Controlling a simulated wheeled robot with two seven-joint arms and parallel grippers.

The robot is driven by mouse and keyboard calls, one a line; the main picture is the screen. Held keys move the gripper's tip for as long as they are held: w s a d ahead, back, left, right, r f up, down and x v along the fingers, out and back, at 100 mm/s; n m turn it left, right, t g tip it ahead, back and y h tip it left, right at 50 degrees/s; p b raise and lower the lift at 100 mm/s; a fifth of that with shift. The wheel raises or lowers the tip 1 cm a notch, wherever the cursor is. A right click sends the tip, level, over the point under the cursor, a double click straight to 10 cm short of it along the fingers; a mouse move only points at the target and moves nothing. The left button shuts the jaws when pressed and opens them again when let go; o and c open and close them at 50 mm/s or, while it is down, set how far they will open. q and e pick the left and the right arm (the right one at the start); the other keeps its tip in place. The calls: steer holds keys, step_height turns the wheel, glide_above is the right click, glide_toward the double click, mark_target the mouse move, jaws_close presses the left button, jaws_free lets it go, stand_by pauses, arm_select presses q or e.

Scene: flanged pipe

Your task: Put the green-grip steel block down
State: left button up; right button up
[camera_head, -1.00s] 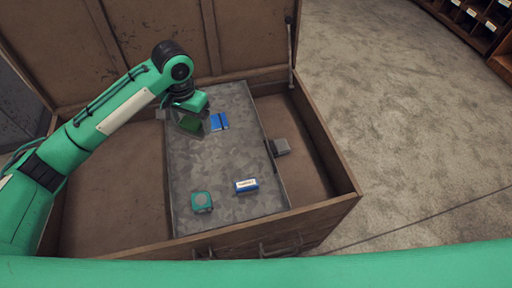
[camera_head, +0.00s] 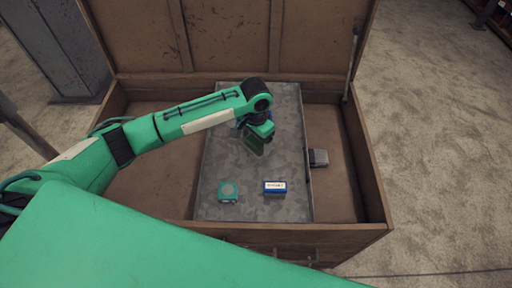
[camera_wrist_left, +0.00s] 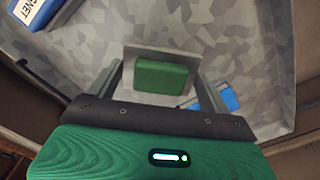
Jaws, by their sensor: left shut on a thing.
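The green-grip steel block (camera_wrist_left: 160,76) is a pale steel plate with a green grip on it. It sits between the two fingers of my left gripper (camera_wrist_left: 158,80) in the left wrist view. In the head view my left gripper (camera_head: 258,138) holds the block (camera_head: 253,144) over the middle of the grey metal slab (camera_head: 245,205). I cannot tell whether the block touches the slab. My right gripper is not in view.
The slab lies in an open wooden chest (camera_head: 385,225). A teal square device (camera_head: 228,191) and a blue-and-white box (camera_head: 275,190) lie on its near part. A blue item (camera_wrist_left: 215,98) is partly hidden by the gripper. A grey block (camera_head: 318,157) sits at the slab's right edge.

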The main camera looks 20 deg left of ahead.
mark_target(256, 149)
arm_select(q)
steer(key=shift+f, duration=2.3)
steer(key=o, duration=1.2)
steer(key=shift+f, duration=0.15)
steer(key=shift+o, duration=0.2)
step_height(256, 149, up, 12)
steer(key=shift+r, duration=0.1)
